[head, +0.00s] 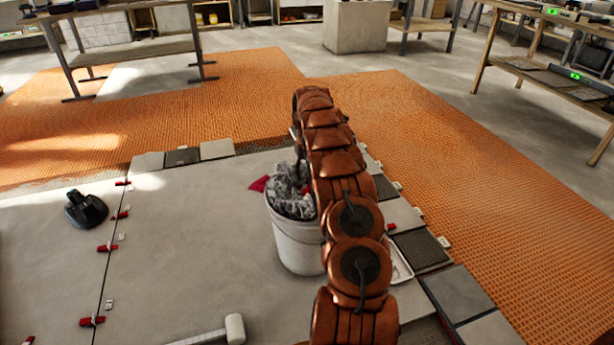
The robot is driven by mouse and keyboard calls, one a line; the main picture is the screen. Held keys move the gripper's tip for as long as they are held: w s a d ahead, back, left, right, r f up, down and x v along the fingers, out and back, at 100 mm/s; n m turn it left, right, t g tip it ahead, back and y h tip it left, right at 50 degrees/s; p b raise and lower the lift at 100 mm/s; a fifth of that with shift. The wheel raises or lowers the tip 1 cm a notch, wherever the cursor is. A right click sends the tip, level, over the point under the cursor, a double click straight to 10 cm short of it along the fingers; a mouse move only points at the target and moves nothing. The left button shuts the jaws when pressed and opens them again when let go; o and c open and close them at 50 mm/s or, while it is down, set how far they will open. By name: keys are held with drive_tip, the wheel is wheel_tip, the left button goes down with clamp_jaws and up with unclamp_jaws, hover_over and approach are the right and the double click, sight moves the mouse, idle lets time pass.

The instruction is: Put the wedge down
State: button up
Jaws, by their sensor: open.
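Red wedges sit along the joint between the large grey tiles at left, among them a near one (92,321), a middle one (108,247) and a far one (123,183). Another small red piece (391,227) shows at the right tile edge, just past my arm. A red piece (260,184) sticks out at the left rim of a white bucket (297,245); I cannot tell whether it is a wedge. My copper arm reaches away from the camera over the floor, right beside the bucket in the picture. My gripper is hidden beyond the arm, and no wedge shows in it.
The bucket holds crumpled grey plastic (290,190). A black suction lifter (86,209) stands on the left tile. A white-headed mallet (235,328) lies in front. Orange matting (440,140) surrounds the tiles. Workbenches (560,90) stand right and back. Large tile areas are bare.

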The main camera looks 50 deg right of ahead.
wheel_tip(320, 180, up, 3)
drive_tip(key=shift+f+p, duration=0.2)
drive_tip(key=shift+p, duration=0.3)
drive_tip(key=shift+a, duration=0.1)
drive_tip(key=s+a+r+n+p, duration=0.1)
drive_tip(key=s+a+r+p, duration=0.2)
drive_tip(key=a+r+p, duration=0.55)
drive_tip(key=s+a+r+g+p, duration=0.1)
drive_tip(key=s+a+r+p, duration=0.25)
drive_tip(key=a+r, duration=0.85)
drive_tip(key=s+a+r+n+p, duration=0.15)
drive_tip(key=a+r+p, duration=0.4)
drive_tip(key=r, duration=0.95)
drive_tip(key=s+a+r+p, duration=1.1)
drive_tip(key=s+a+r, duration=0.2)
drive_tip(key=s, duration=0.1)
drive_tip(key=s+a+r+n+p, duration=0.1)
drive_tip(key=s+a+p, duration=0.3)
drive_tip(key=s, duration=0.4)
drive_tip(key=s+a+r+n+p, duration=0.2)
drive_tip(key=s+a+r+p, duration=0.2)
drive_tip(key=s, duration=0.4)
drive_tip(key=shift+s+a+r+g+p, duration=0.15)
drive_tip(key=shift+s+a+g+p, duration=0.15)
drive_tip(key=shift+s+g, duration=0.1)
